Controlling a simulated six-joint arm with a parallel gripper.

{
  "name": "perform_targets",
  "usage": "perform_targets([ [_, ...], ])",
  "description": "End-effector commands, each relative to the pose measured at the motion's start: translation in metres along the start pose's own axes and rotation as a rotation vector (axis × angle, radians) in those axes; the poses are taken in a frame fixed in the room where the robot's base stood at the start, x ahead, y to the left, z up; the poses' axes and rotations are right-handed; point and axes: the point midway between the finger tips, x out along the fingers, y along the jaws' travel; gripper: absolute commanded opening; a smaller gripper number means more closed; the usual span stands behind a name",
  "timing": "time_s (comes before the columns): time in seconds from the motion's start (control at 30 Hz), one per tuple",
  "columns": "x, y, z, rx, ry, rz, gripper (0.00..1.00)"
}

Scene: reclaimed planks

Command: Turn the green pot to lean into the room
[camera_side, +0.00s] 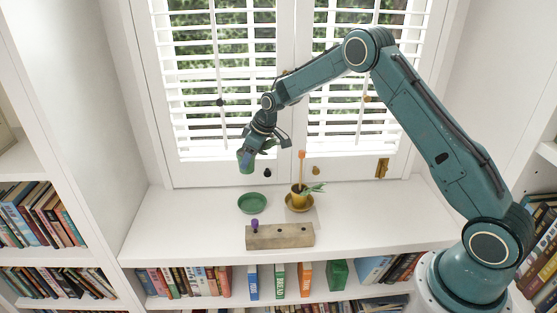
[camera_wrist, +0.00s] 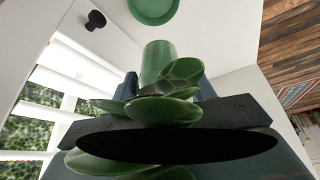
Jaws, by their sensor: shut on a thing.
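My gripper (camera_side: 257,147) is shut on the green pot (camera_side: 246,160) and holds it in the air in front of the window shutters. In the side view the pot is up and a little left of the green saucer (camera_side: 252,204), clear of it. The wrist view shows the pot (camera_wrist: 157,60) between the fingers (camera_wrist: 168,88), with broad green leaves (camera_wrist: 165,108) in front that hide part of the grip. The green saucer (camera_wrist: 152,10) shows at the top of that view and looks empty. Which way the plant leans is hard to tell.
A yellow pot (camera_side: 298,198) with a plant and an orange stick (camera_side: 301,162) stands on a yellow saucer (camera_side: 299,208), right of the green saucer. A wooden block (camera_side: 282,237) with a purple peg (camera_side: 255,225) lies in front. The white sill (camera_side: 170,225) is clear at left.

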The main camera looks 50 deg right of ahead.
Motion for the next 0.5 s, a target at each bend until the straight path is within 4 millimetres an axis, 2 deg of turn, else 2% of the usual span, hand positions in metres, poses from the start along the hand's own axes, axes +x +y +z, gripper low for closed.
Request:
perform_targets([
  [0.03,0.016,-0.002,0.006,0.024,-0.004,0.007,0.17],
  [0.1,0.035,-0.002,0.015,0.059,-0.006,0.023,0.17],
  [0.23,0.065,-0.004,0.031,0.114,-0.008,0.052,0.17],
  [0.33,0.082,-0.005,0.041,0.143,-0.009,0.072,0.17],
  [0.5,0.097,-0.005,0.050,0.168,-0.008,0.091,0.17],
])
